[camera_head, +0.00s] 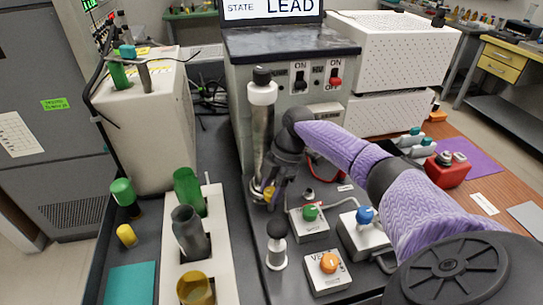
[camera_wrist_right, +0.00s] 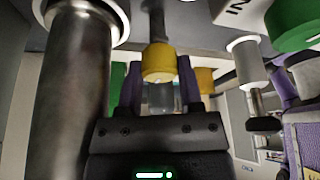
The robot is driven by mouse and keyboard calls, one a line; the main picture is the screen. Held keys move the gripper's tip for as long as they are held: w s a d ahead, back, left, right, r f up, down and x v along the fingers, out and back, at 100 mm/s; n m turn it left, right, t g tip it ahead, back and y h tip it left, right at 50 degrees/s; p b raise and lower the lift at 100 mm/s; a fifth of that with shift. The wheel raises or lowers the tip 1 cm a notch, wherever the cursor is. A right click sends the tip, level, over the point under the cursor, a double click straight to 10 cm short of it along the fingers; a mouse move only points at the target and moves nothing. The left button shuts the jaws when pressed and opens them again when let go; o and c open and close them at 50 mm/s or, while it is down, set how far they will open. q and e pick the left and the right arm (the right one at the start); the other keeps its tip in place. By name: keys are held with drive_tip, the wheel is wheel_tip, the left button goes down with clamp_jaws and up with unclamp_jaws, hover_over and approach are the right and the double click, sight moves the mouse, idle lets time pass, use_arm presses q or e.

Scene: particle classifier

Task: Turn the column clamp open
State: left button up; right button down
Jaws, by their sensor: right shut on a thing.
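The column (camera_head: 262,135) is a tall metal cylinder with a white collar and black cap, standing in front of the grey cabinet. It also shows as a large metal tube at the left of the right wrist view (camera_wrist_right: 72,95). The yellow clamp knob (camera_wrist_right: 158,64) sits between the two purple fingers of my right gripper (camera_wrist_right: 159,80), which is shut on it. In the head view my right gripper (camera_head: 266,190) is low beside the column and the knob is mostly hidden. My left gripper is out of view.
Button boxes with a green button (camera_head: 310,213), a blue knob (camera_head: 366,216) and an orange button (camera_head: 329,263) stand right of the column. A black-topped white post (camera_head: 277,245) is in front. A white rack (camera_head: 171,275) holds green, grey and yellow vessels to the left.

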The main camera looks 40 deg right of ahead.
drive_tip(key=shift+c, duration=1.2)
unclamp_jaws()
